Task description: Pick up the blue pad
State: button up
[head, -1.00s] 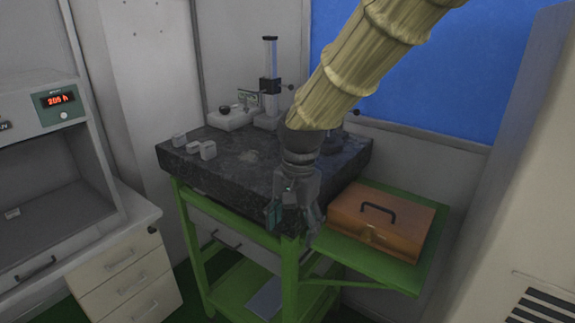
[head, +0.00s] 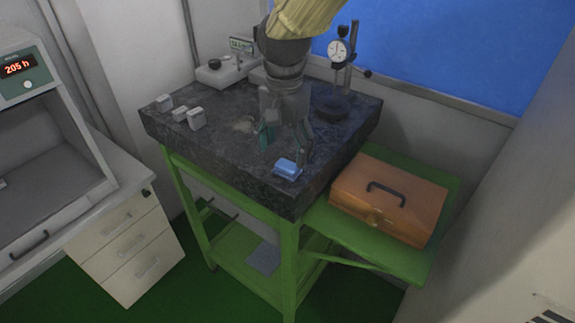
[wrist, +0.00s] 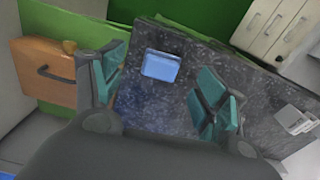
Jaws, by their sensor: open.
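The blue pad (head: 287,169) is a small light-blue block lying on the dark granite slab (head: 210,150), close to its front edge. In the wrist view the blue pad (wrist: 160,67) lies ahead of the fingertips, between the lines of the two fingers and nearer the left one. My gripper (head: 285,146) is open and empty above the slab, just behind the pad in the head view. In the wrist view my gripper (wrist: 160,90) shows two teal-padded fingers spread wide. I see no contact with the pad.
Several small pale blocks (head: 196,119) sit on the slab's left. A dial gauge stand (head: 338,50) and a white instrument (head: 222,74) stand at the back. An orange case (head: 388,200) rests on the green side shelf. The slab's front left is clear.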

aim_at(288, 165)
jog(key=shift+w+f, duration=0.75)
jog(key=shift+w, duration=0.15)
jog(key=shift+s+d+f+p, duration=0.15)
jog(key=shift+s+f+p, duration=0.2)
jog(key=shift+p, duration=0.25)
jog(key=shift+f, duration=0.3)
jog(key=f, duration=0.1)
jog(key=w+f+p, duration=0.1)
jog(key=f, duration=0.1)
jog(key=shift+w+d, duration=0.1)
jog(key=shift+s, duration=0.3)
jog(key=shift+w+f, duration=0.1)
jog(key=shift+w, duration=0.05)
jog(key=c, duration=1)
